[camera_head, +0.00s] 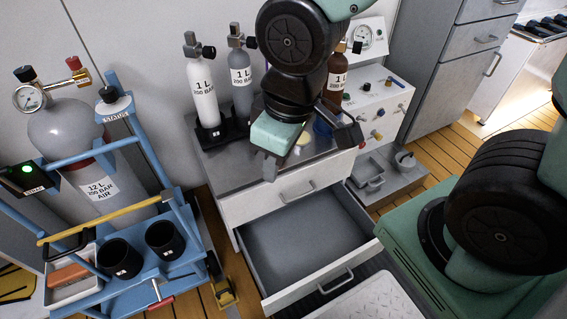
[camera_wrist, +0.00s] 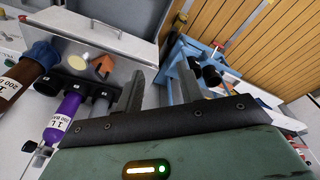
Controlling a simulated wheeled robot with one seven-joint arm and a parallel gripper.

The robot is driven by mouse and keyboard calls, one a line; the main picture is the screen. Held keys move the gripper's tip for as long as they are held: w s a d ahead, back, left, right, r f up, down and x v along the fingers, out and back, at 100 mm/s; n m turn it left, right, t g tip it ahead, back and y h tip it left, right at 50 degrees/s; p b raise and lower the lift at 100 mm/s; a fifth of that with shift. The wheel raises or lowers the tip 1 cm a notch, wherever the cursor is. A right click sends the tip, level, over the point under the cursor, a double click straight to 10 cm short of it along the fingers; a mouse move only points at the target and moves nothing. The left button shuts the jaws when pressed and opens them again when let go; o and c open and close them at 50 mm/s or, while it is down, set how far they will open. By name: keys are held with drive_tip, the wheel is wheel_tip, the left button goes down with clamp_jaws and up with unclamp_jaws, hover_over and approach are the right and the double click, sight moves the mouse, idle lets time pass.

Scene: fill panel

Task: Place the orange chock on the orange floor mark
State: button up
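An orange wedge-shaped piece (camera_wrist: 103,66), which looks like the chock, lies on the grey cabinet top next to a round cream disc (camera_wrist: 78,62) in the wrist view. In the head view my gripper and arm appear to hide it. My gripper (camera_head: 270,165) is over the front of the cabinet top, pointing down. In the wrist view its two fingers (camera_wrist: 161,88) stand apart with nothing held between them; the orange piece is beside them, to the left. I cannot make out an orange floor mark in either view.
Gas bottles (camera_head: 207,90) stand in a rack along the back of the cabinet top. An open, empty-looking drawer (camera_head: 303,240) juts out below. A blue cylinder cart (camera_head: 150,270) stands at left. A yellow and black object (camera_head: 223,293) is on the floor between them.

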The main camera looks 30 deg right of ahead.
drive_tip(key=w+d+f+t+y+b, duration=0.35)
drive_tip(key=w+d+f, duration=0.35)
drive_tip(key=w+f, duration=0.25)
drive_tip(key=w+d+f+t+y+b, duration=0.25)
drive_tip(key=w+d+f+b, duration=0.35)
drive_tip(key=w+f, duration=0.4)
drive_tip(key=s+d+f+t+y+b, duration=0.25)
drive_tip(key=s+d+t+y, duration=0.3)
drive_tip(key=d, duration=0.35)
drive_tip(key=shift+m+y, duration=0.25)
drive_tip(key=shift+m, duration=0.15)
drive_tip(key=b+x, duration=0.2)
drive_tip(key=x, duration=0.3)
drive_tip(key=b+x, duration=0.2)
drive_tip(key=x, duration=0.3)
drive_tip(key=b+x, duration=0.3)
drive_tip(key=x, duration=0.3)
drive_tip(key=shift+a+f, duration=0.1)
drive_tip(key=shift+f, duration=0.25)
drive_tip(key=shift+w+a+r, duration=0.1)
drive_tip(key=shift+w+a, duration=0.15)
drive_tip(key=shift+w, duration=0.05)
